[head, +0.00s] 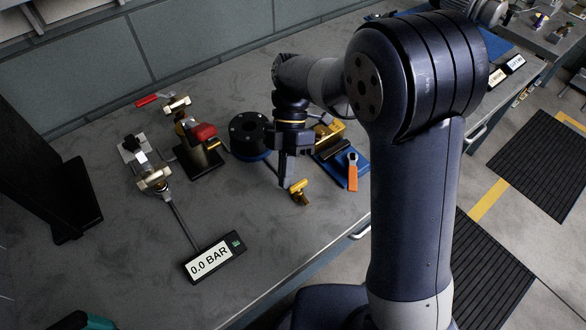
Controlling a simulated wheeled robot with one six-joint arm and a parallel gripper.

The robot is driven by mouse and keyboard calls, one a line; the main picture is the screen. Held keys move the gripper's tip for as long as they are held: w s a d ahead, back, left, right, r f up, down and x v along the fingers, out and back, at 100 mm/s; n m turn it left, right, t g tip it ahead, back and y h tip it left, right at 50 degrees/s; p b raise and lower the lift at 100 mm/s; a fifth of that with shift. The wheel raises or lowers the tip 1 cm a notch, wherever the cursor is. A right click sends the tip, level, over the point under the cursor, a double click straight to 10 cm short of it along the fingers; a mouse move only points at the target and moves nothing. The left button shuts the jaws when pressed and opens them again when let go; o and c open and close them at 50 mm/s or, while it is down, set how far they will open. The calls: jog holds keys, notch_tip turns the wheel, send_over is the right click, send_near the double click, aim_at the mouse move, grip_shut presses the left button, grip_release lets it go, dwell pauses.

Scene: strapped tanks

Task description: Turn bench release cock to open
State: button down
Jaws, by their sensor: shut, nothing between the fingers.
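My gripper (286,181) points down over the bench, its fingers together and empty. Just right of its fingertips is a small brass fitting with a yellow handle (299,188); I cannot tell whether they touch. A blue block with an orange lever (353,176) lies further right. To the left are a brass valve with a red lever (172,103), a red-knobbed brass fitting on a black stand (202,140), and a brass valve body (153,178) with a stem toward the gauge. No label shows which of these is the release cock.
A gauge display (212,258) reading 0.0 BAR lies at the front of the grey bench (120,260). A black round flange on a blue base (248,135) stands behind my gripper. A dark upright plate (70,200) stands at left.

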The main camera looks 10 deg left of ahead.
jog(key=shift+s+d+f, duration=0.1)
jog(key=shift+s+d, duration=0.05)
jog(key=shift+d, duration=0.35)
jog(key=v, duration=1.1)
jog(key=shift+a, duration=0.3)
jog(key=shift+d+x, duration=0.2)
jog(key=shift+x, duration=2.2)
jog(key=shift+d+x, duration=0.2)
jog(key=shift+x, duration=2.2)
